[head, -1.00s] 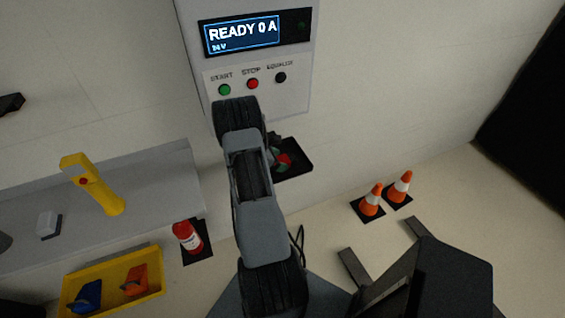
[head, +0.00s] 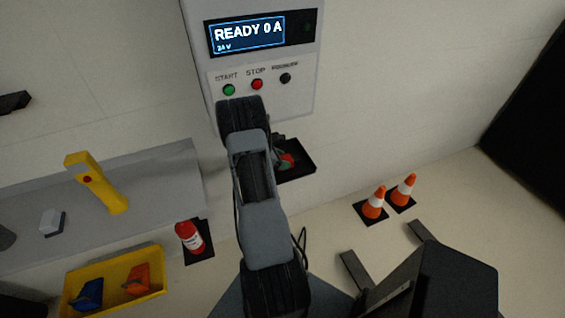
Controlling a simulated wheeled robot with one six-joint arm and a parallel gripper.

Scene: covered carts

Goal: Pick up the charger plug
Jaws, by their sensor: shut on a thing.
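My gripper (head: 280,151) is mostly hidden behind my arm. Whether the plug is clear of the holder cannot be told.
The charger panel (head: 302,100) reads READY 0 A. Two traffic cones (head: 374,204) stand at right.

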